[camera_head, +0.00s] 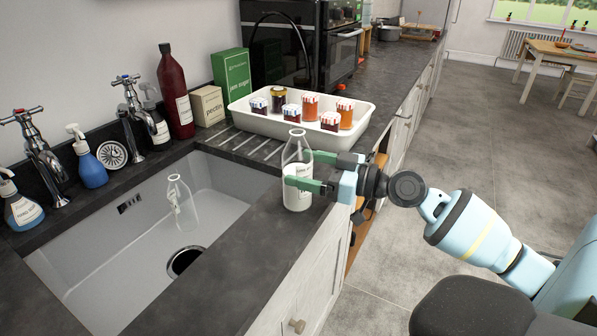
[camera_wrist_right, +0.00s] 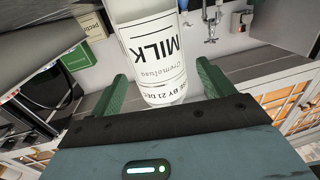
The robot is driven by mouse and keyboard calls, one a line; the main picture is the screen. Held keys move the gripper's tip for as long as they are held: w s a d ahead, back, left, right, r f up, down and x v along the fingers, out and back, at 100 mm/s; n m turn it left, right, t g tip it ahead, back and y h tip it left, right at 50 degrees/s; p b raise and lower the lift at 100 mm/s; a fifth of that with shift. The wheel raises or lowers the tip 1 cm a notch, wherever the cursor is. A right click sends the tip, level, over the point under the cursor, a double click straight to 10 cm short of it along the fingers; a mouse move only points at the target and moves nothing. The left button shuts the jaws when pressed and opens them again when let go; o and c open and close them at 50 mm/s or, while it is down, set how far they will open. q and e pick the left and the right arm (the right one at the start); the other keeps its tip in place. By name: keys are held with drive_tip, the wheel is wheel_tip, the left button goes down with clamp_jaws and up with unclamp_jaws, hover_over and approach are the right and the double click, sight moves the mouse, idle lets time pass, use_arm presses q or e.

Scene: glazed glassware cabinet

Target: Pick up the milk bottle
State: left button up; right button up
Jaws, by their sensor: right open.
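The milk bottle (camera_head: 297,172) is clear glass with a white label and stands upright on the dark counter at the sink's right edge. In the right wrist view its label reading "MILK" (camera_wrist_right: 156,52) is close up. My right gripper (camera_head: 296,170) is open, with its green fingers on either side of the bottle. In the right wrist view the gripper (camera_wrist_right: 160,82) shows one finger to each side of the bottle, with gaps that look clear. Whether a finger touches the glass I cannot tell. My left gripper is not in view.
A second, similar glass bottle (camera_head: 181,203) leans in the sink (camera_head: 105,261). Behind the milk bottle is a white tray (camera_head: 259,121) of several jam jars. A green jam sugar box (camera_head: 232,81), pectin box (camera_head: 207,105) and dark red bottle (camera_head: 175,92) stand by the wall. The front counter is bare.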

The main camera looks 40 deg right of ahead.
sight(290, 161)
drive_tip(key=w, duration=0.1)
drive_tip(key=w+a+p, duration=0.1)
drive_tip(key=shift+w+a+r, duration=0.2)
drive_tip(key=shift+w+r, duration=0.1)
drive_tip(key=shift+r, duration=0.1)
drive_tip(key=shift+w+a+f+p, duration=0.15)
drive_tip(key=shift+w+a+p, duration=0.1)
drive_tip(key=shift+w+p, duration=0.15)
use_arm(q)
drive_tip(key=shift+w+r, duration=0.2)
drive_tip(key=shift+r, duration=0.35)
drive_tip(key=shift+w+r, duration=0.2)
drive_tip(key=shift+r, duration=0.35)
use_arm(e)
drive_tip(key=shift+a+f, duration=0.1)
drive_tip(key=c, duration=1.4)
drive_tip(key=shift+c, duration=0.9)
drive_tip(key=shift+r, duration=0.2)
